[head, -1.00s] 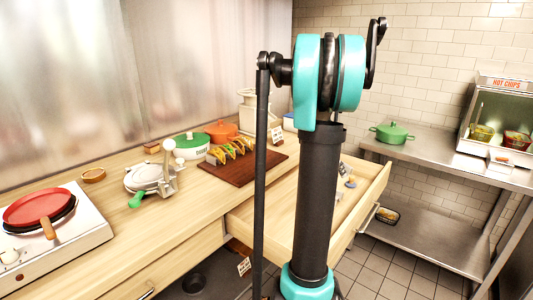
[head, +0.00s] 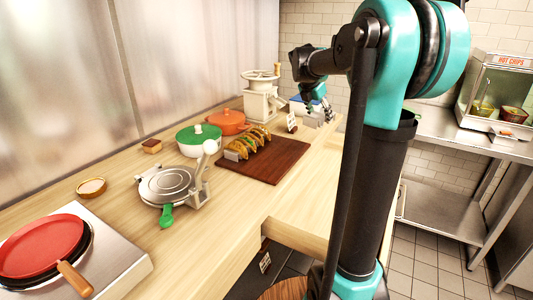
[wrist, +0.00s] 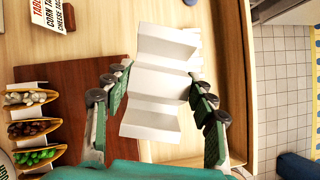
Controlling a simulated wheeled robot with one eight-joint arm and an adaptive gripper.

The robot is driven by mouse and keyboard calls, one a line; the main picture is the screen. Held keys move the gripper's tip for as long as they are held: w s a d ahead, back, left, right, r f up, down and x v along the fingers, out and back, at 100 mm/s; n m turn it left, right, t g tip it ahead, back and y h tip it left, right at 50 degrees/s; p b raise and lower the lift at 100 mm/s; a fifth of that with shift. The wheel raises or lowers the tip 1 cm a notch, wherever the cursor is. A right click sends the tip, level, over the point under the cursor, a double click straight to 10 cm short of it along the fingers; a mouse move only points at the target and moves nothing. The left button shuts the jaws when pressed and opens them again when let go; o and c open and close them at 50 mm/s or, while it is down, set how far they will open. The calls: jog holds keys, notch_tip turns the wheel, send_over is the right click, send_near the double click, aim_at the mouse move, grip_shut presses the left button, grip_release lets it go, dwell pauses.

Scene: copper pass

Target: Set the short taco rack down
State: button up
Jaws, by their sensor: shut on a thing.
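The short taco rack (wrist: 160,80) is a white, folded, empty piece in the wrist view. My gripper (wrist: 158,98) has a green-padded finger on each side of it and is shut on it. Bare wooden counter and part of a dark red-brown board show below the rack; I cannot tell whether it touches the counter. In the head view my gripper (head: 318,106) is over the far end of the counter, right of the grinder, and the rack is too small there to make out clearly.
A taco rack holding several tacos (head: 248,143) stands on the brown board (head: 275,163). A menu sign (wrist: 52,12) is at upper left in the wrist view. The counter's edge and tiled floor (wrist: 285,90) lie to the right. A grinder (head: 262,100) stands behind the board.

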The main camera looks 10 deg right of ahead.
jog(key=a+r+n+t+y, duration=0.1)
jog(key=a+r+n, duration=0.35)
jog(key=a, duration=0.95)
jog(key=m, duration=0.1)
send_near(283, 154)
jog(key=x, duration=0.5)
jog(key=shift+w+d+f, duration=0.15)
jog(key=shift+d+f, duration=0.05)
jog(key=shift+f, duration=0.1)
jog(key=shift+f, duration=0.1)
jog(key=o, duration=1.2)
jog(key=v, duration=1.2)
jog(key=shift+d, duration=0.15)
